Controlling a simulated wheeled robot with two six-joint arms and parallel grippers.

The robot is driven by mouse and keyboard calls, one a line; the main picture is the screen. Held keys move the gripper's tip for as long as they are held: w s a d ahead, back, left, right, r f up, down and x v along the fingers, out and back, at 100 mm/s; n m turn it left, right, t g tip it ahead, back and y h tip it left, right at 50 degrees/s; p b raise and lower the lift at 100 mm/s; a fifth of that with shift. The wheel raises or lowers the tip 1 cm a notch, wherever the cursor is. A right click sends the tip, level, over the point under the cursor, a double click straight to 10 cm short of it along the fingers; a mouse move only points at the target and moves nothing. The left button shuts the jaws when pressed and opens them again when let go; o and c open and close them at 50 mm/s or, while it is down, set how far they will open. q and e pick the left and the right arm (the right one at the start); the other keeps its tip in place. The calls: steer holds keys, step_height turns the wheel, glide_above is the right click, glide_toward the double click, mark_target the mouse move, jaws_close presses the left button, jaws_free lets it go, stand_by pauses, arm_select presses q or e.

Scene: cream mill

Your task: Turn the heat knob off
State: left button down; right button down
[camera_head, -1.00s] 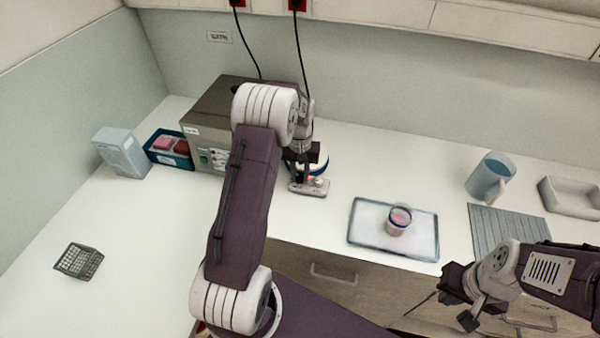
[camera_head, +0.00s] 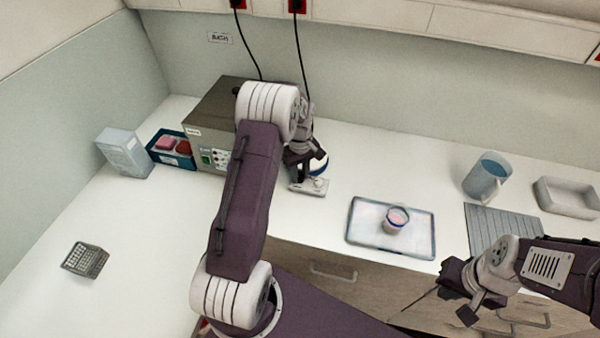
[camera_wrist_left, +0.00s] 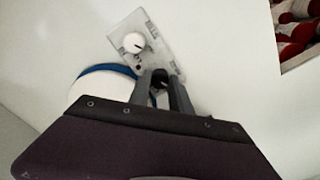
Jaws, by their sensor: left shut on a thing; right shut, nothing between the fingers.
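A small grey control base (camera_head: 309,187) stands on the counter in front of the grey-brown box, with a white-and-blue round body behind it. A pale round knob (camera_head: 318,182) sits on it, and the wrist view shows a white knob (camera_wrist_left: 133,42) on the grey base (camera_wrist_left: 150,50). My left gripper (camera_head: 297,176) is low over the base's left part. In the wrist view its fingers (camera_wrist_left: 159,80) close on a small dark knob, mostly hidden, beside the white one. My right gripper (camera_head: 462,305) is shut and empty at the lower right, before the counter's front.
A grey-brown box (camera_head: 220,105) with a control panel stands behind my left arm. A tray (camera_head: 412,240) carries a small jar (camera_head: 395,220). A blue jug (camera_head: 486,178), a ribbed mat (camera_head: 500,225) and a white bin (camera_head: 567,197) are at right. The left counter is mostly clear.

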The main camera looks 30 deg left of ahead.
mark_target(300, 176)
stand_by(0.3)
arm_select(q)
steer(key=c, duration=1.2)
jaws_free()
step_height(300, 176, up, 9)
steer(key=shift+r+b, duration=0.1)
steer(key=shift+b, duration=0.4)
